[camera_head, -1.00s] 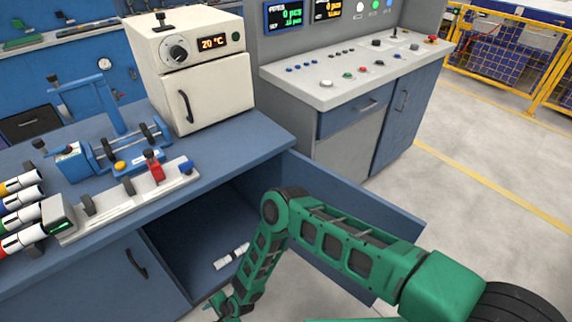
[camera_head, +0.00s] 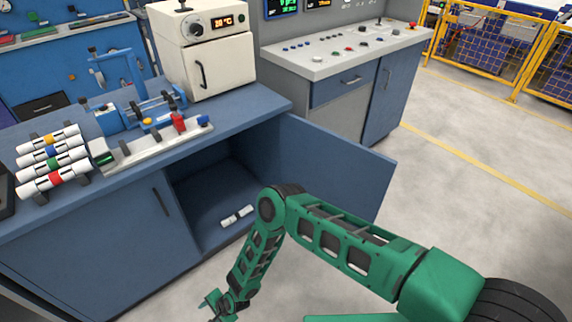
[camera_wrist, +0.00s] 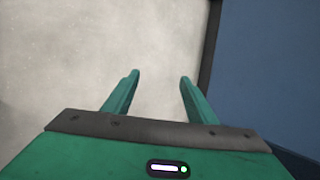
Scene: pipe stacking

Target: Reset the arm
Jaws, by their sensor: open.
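My green arm reaches down in front of the blue workbench in the head view. My gripper (camera_head: 216,302) is low, at the bottom edge of the picture, in front of the cabinet. In the wrist view my gripper (camera_wrist: 158,88) has its two fingers apart with nothing between them, over pale floor. A white pipe piece (camera_head: 237,216) with a dark band lies inside the open cabinet (camera_head: 205,185), apart from my gripper.
The open cabinet door (camera_head: 340,165) juts out right of my arm. Several banded pipes (camera_head: 52,158) lie in a rack on the bench, beside a blue clamp fixture (camera_head: 135,112) and a white oven (camera_head: 205,55). Floor (camera_head: 450,210) on the right is clear.

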